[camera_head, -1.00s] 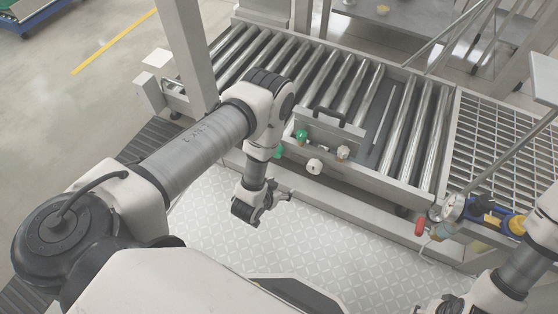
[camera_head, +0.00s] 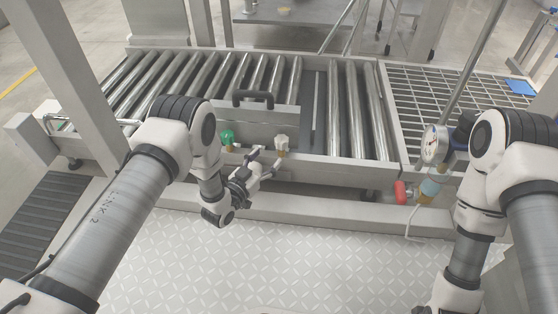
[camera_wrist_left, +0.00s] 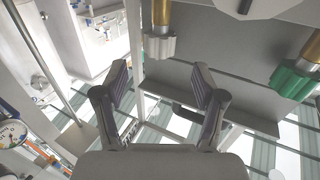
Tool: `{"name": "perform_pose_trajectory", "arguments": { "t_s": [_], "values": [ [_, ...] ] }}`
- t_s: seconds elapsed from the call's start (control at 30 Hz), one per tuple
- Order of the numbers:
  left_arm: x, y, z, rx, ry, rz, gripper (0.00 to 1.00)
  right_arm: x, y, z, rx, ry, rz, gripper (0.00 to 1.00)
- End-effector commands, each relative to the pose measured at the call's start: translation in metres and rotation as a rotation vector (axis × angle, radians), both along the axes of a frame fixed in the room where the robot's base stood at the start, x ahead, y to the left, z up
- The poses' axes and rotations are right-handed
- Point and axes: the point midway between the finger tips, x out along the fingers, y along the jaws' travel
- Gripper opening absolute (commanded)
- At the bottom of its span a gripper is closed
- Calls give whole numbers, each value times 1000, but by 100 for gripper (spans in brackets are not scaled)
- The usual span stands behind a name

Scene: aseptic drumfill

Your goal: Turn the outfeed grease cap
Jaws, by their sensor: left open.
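In the head view a green cap (camera_head: 227,137) and a cream-white cap (camera_head: 282,143) sit on the front of the conveyor frame. My left gripper (camera_head: 264,159) is open just in front of them, its fingers close to the cream-white cap. In the left wrist view a pale lobed cap (camera_wrist_left: 159,46) on a brass stem lies ahead between the open fingers (camera_wrist_left: 161,74), with no contact visible. A green lobed cap (camera_wrist_left: 294,80) is off to the right there. I cannot tell which cap is the outfeed one. My right gripper is out of view below the bottom edge.
The roller conveyor (camera_head: 190,75) runs behind the caps, with a dark handle (camera_head: 253,96) above them. The patterned floor plate (camera_head: 270,265) in front is clear.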

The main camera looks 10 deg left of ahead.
Motion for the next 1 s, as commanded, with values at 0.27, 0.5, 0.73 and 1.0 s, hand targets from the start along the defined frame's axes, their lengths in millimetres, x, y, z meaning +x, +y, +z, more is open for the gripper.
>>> {"name": "perform_pose_trajectory", "arguments": {
  "t_s": [0.27, 0.5, 0.73, 1.0],
  "values": [
    [42, -18, -4, 1, -4, -1, 70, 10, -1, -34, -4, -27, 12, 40],
    [69, -29, 0, 0, 0, 0, 70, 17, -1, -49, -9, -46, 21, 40],
    [70, -30, 2, 1, 2, 1, 66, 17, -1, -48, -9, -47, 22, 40],
    [70, -29, 2, 1, 2, 1, 10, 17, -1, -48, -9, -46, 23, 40]
  ]
}}
